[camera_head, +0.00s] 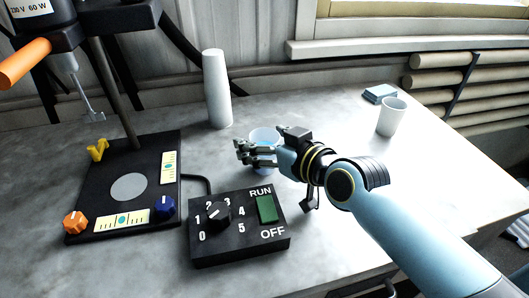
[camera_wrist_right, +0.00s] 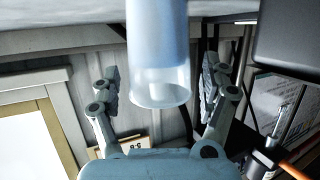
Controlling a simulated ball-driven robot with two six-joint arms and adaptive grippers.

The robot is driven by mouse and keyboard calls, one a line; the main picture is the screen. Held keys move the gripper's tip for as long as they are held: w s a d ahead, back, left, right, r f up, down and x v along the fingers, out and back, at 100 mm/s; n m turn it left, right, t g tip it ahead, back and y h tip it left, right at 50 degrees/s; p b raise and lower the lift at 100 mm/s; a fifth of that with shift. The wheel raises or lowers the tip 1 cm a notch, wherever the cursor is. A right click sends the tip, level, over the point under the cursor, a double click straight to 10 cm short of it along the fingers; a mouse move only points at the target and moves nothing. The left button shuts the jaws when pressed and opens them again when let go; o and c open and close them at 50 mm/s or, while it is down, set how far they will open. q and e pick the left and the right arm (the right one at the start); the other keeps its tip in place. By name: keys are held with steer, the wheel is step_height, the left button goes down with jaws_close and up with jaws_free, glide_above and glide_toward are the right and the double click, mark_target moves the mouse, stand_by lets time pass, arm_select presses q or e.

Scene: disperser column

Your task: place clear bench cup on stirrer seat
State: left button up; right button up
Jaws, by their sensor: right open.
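The clear bench cup (camera_head: 264,136) stands on the grey bench, partly hidden behind my right gripper in the head view. It is pale blue and see-through. My right gripper (camera_head: 248,152) is open at the cup. In the right wrist view, which shows the scene upside down, the cup (camera_wrist_right: 160,88) lies between the spread fingers (camera_wrist_right: 160,88), with a gap on each side. The stirrer seat (camera_head: 129,187) appears as a grey disc on the black base plate (camera_head: 100,218) at left, and it is bare. My left gripper is out of view.
A black control box (camera_head: 238,250) with a dial and green switch stands between plate and gripper. A stirrer shaft (camera_head: 92,112) hangs above the plate's back left. A white cylinder (camera_head: 217,90) stands behind. A white cup (camera_head: 391,117) and blue box (camera_head: 379,93) are at right.

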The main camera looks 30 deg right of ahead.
steer(key=c, duration=1.4)
steer(key=shift+r, duration=0.5)
steer(key=s+d+r+p, duration=0.1)
steer(key=s+r, duration=0.2)
steer(key=s+d+r+p, duration=0.1)
steer(key=s+d+r, duration=0.1)
steer(key=s+r, duration=0.1)
steer(key=s+d+r+p, duration=0.1)
steer(key=s+d+r, duration=0.1)
steer(key=s+r, duration=0.2)
steer(key=shift+s+r, duration=0.1)
steer(key=shift+s, duration=0.15)
